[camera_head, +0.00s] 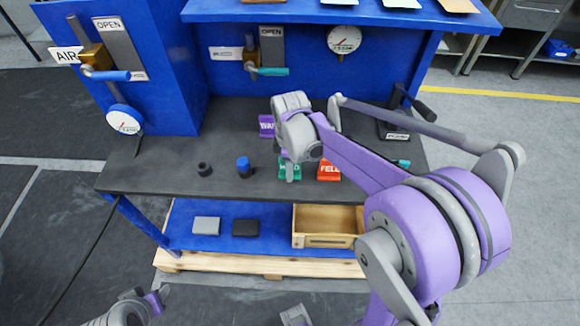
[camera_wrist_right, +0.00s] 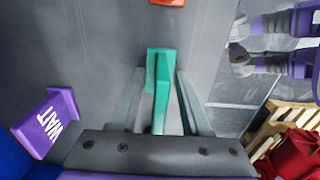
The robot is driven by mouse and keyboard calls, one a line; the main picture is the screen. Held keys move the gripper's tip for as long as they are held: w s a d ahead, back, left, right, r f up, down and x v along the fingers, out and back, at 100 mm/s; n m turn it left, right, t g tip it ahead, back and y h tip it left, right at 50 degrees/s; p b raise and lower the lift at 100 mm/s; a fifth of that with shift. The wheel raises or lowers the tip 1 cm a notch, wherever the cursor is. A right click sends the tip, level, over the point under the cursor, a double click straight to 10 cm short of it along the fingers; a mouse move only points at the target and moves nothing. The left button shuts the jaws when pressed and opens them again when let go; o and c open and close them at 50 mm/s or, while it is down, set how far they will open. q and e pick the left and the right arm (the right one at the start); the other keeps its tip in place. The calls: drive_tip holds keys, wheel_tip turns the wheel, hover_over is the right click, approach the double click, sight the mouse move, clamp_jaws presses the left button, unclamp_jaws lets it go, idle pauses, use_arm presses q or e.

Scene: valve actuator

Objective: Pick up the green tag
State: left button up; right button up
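The green tag (camera_head: 284,173) is on the dark bench top, between the purple WAIT tag and the red-orange tag. My right gripper (camera_head: 290,172) is over it and hides part of its lettering. In the right wrist view the green tag (camera_wrist_right: 161,68) lies between the two grey fingers of my right gripper (camera_wrist_right: 161,85). The fingers look spread, with narrow gaps beside the tag. I cannot tell whether either finger touches it. My left gripper (camera_head: 145,304) is low at the bottom left, away from the bench; its finger opening is unclear.
The purple WAIT tag (camera_head: 266,126) and red-orange tag (camera_head: 328,171) stand near. A black knob (camera_head: 204,169) and blue-topped knob (camera_head: 243,167) are to the left. A wooden bin (camera_head: 327,219) is on the lower shelf. Valve levers (camera_head: 268,71) are at the back.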

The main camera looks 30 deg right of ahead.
clamp_jaws()
